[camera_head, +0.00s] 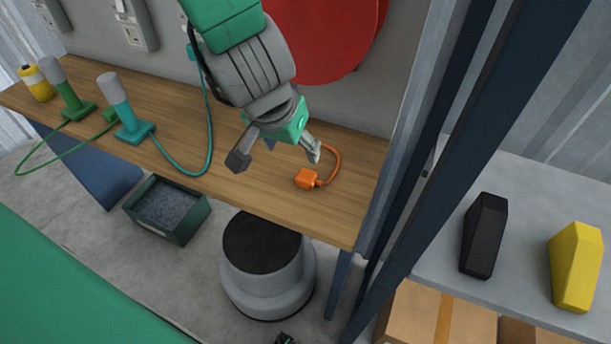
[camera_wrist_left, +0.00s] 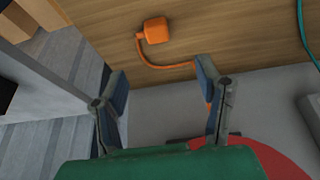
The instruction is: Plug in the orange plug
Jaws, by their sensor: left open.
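The orange plug (camera_head: 306,178) lies on the wooden bench near its right end, and its short orange cord curves back toward the wall. My left gripper (camera_head: 275,157) is open above the bench, just left of the plug, with nothing between its fingers. In the left wrist view the plug (camera_wrist_left: 155,31) lies beyond the open fingertips (camera_wrist_left: 161,76), and its cord runs toward the right finger. Pale wall sockets (camera_head: 133,35) show at the upper left of the head view. My right gripper cannot be made out.
A teal lamp-like tool (camera_head: 124,115) with a teal cord and a green one (camera_head: 70,98) stand on the bench (camera_head: 240,196). A yellow bottle (camera_head: 38,85) is farther left. A large red disc (camera_head: 325,35) is behind my gripper. A metal post (camera_head: 410,150) borders the bench's right end.

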